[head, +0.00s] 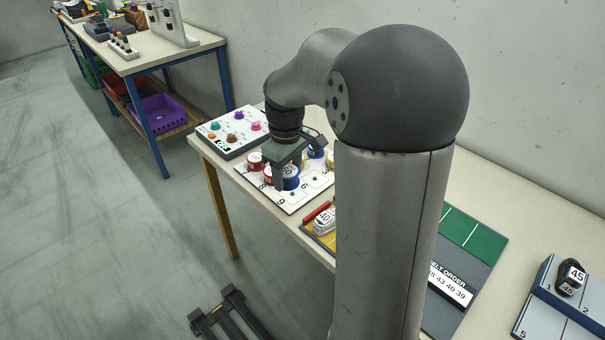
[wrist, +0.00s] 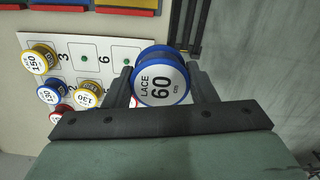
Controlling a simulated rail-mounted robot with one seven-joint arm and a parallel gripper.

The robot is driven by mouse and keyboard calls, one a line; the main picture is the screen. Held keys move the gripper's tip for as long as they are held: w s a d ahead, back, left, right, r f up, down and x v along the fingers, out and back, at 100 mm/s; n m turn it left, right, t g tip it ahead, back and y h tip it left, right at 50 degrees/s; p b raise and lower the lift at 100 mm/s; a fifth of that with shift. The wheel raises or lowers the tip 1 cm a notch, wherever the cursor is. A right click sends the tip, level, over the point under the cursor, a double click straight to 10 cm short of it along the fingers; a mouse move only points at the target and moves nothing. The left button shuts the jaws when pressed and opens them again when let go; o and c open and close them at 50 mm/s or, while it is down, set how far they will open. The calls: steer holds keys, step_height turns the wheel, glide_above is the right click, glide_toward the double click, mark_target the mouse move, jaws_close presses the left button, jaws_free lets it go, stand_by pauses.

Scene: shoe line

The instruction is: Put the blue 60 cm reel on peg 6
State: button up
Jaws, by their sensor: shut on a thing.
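My gripper (head: 284,178) is shut on the blue reel (head: 291,184), at the near side of the white peg board (head: 295,203). In the wrist view, the blue reel (wrist: 161,76) sits between both fingers, with its label "LACE 60 cm" facing the camera. It covers one end of the peg board (wrist: 66,43). Two bare green pegs show on that board, one (wrist: 84,59) between the printed 3 and 6, the other (wrist: 125,61) between the 6 and the reel. Whether the reel touches the board is hidden.
Other reels stand on the board: a yellow 150 (wrist: 40,58), a blue 130 (wrist: 50,93), a yellow 120 (wrist: 87,95) and a red one (wrist: 60,117). A white panel with coloured knobs (head: 233,130) lies behind the board. A white shoe (head: 324,221) lies nearer.

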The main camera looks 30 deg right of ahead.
steer(key=s+d+p, duration=0.2)
steer(key=s+d, duration=0.1)
steer(key=d, duration=0.5)
steer(key=p, duration=0.3)
glide_above(315, 178)
steer(key=f, duration=0.5)
steer(key=s+f, duration=0.1)
steer(key=f, duration=0.2)
steer(key=shift+a, duration=0.15)
steer(key=shift+w+d+f+p, duration=0.2)
steer(key=shift+w+f+p, duration=0.15)
steer(key=shift+w+f, duration=0.3)
step_height(315, 178, down, 3)
steer(key=shift+s+f, duration=0.1)
